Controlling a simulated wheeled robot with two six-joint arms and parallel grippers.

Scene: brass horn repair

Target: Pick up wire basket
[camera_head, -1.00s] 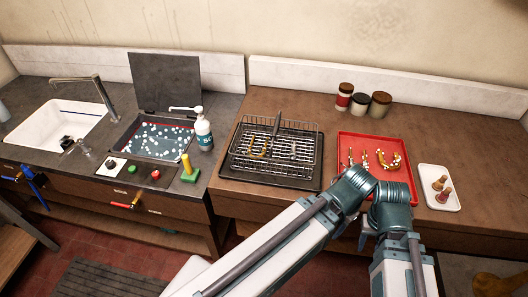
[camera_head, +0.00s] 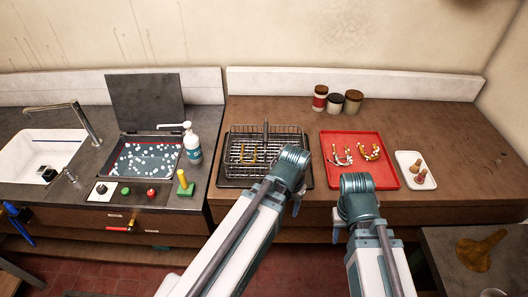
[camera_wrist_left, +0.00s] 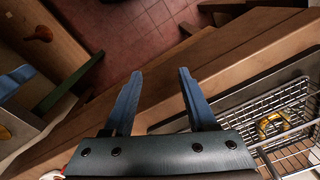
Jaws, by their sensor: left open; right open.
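The wire basket (camera_head: 266,131) stands on a dark tray (camera_head: 222,180) on the brown bench, with an upright handle across its middle. A brass U-shaped piece (camera_head: 248,153) lies in it. The basket also shows at the right of the left wrist view (camera_wrist_left: 285,132), partly cut off by the frame. My left gripper (camera_wrist_left: 160,73) is open and empty, its fingers over the bench front edge and floor, apart from the basket. In the head view my left forearm covers the basket's front right corner. My right gripper (camera_head: 338,225) is mostly hidden by its arm, in front of the red tray.
A red tray (camera_head: 385,182) with brass parts lies right of the basket, then a white tray (camera_head: 402,157). Several jars (camera_head: 335,103) stand behind. At left are a bead-filled basin (camera_head: 150,158), a pump bottle (camera_head: 192,149) and a sink (camera_head: 35,148). The bench's right rear is clear.

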